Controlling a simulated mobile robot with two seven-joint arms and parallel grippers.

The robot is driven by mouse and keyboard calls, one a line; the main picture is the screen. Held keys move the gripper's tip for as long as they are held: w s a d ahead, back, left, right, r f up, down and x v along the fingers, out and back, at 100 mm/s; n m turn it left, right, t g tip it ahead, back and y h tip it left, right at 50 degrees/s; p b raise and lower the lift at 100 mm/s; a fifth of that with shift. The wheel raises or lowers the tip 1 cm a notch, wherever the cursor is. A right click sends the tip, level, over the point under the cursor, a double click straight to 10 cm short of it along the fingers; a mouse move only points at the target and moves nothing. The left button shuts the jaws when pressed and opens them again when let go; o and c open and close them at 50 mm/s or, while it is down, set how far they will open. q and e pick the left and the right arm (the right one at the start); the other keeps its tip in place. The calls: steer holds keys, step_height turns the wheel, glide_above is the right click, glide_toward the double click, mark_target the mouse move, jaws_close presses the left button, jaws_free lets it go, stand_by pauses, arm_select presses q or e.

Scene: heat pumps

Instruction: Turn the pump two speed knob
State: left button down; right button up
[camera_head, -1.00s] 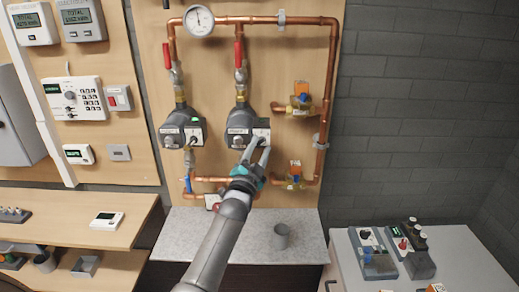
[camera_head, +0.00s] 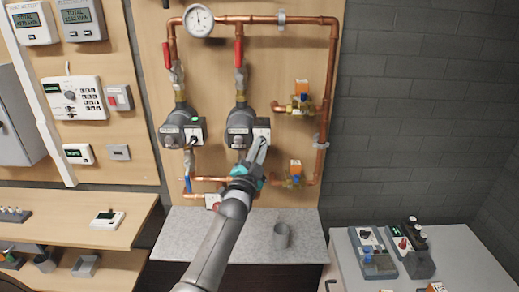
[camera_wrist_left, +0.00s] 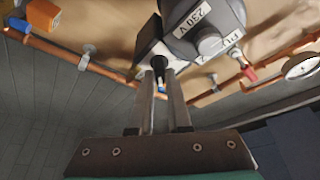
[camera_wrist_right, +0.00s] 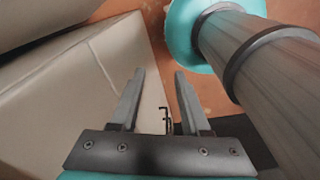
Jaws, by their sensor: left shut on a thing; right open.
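Pump two (camera_head: 240,128) is the right one of two grey pumps on the wooden panel, with a dark control box (camera_head: 261,130) on its right side. Its label also shows in the left wrist view, where the pump body (camera_wrist_left: 205,25) is close ahead. My left gripper (camera_head: 258,143) reaches up to the front of that box. In the left wrist view its fingers (camera_wrist_left: 160,74) are shut on the small black speed knob (camera_wrist_left: 168,75), partly hidden between the tips. My right gripper (camera_wrist_right: 158,76) is open and empty, and shows only in the right wrist view.
Pump one (camera_head: 180,128) stands to the left on the same copper pipework. Red-handled valves (camera_head: 239,53) and a gauge (camera_head: 199,20) are above. A grey cup (camera_head: 281,236) stands on the counter below. A white bench (camera_head: 455,265) with devices is at right.

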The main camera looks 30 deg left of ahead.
arm_select(q)
steer(key=shift+f+n+y+b, duration=0.2)
steer(key=shift+n+y+b, duration=0.4)
steer(key=shift+n, duration=0.4)
steer(key=n+y+b, duration=0.1)
steer(key=n+b, duration=0.1)
steer(key=n, duration=0.1)
steer(key=shift+d, duration=0.1)
steer(key=n+y+b, duration=0.1)
steer(key=n+y, duration=0.1)
steer(key=n, duration=0.1)
steer(key=shift+w+n, duration=0.1)
steer(key=shift+n, duration=0.2)
steer(key=shift+d+n+g+y+b, duration=0.1)
steer(key=shift+n+g+y+b, duration=0.7)
steer(key=shift+n, duration=1.1)
steer(key=shift+y+p, duration=0.3)
steer(key=c, duration=0.9)
jaws_free()
steer(key=shift+o, duration=0.2)
steer(key=shift+t, duration=0.3)
